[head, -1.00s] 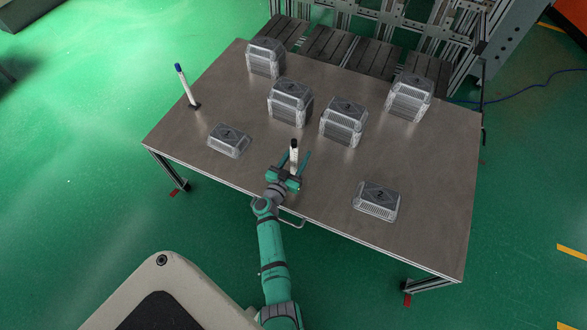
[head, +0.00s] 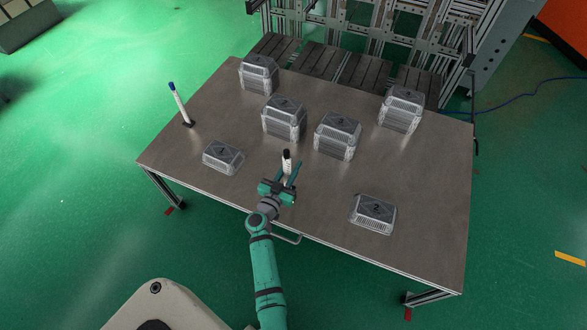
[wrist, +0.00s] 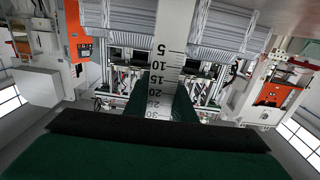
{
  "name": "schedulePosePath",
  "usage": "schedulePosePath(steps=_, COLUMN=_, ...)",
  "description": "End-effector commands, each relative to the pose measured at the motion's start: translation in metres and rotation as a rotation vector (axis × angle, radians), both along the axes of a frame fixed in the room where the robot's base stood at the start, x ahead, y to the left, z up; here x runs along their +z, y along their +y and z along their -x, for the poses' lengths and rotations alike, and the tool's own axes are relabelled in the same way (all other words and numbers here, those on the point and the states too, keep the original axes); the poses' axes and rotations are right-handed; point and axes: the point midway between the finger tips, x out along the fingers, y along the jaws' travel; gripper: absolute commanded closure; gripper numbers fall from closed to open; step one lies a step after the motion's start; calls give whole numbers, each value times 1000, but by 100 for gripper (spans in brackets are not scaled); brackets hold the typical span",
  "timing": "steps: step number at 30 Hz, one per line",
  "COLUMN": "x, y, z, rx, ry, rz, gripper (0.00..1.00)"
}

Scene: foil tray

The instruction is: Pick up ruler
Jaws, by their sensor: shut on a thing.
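The ruler (wrist: 178,28) is a pale strip with black marks from 5 to 30, running between my fingers in the wrist view. In the head view, a short white upright piece with a dark top (head: 287,160) shows between my fingers; its lower part is hidden by them. My gripper (head: 284,176) is teal, near the front edge of the table (head: 310,215), and is shut on the ruler. Its dark green fingers (wrist: 171,100) also show in the wrist view, one on each side of the ruler.
A white stick with a blue top (head: 178,103) leans in a dark base at the left. Clear lidded trays stand at the left front (head: 223,157), right front (head: 373,214), middle (head: 285,119), (head: 337,136) and back (head: 259,75), (head: 401,110). Bare tabletop lies around my gripper.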

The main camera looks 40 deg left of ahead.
Motion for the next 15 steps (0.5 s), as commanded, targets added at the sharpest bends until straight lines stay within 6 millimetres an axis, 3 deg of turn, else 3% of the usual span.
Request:
schedulePosePath(steps=6, x=45, y=-10, z=36, rx=-1, ry=-1, rz=-5, gripper=100)
schedulePosePath(steps=15, x=71, y=-23, z=97, rx=1, ry=0, rz=-1, gripper=100)
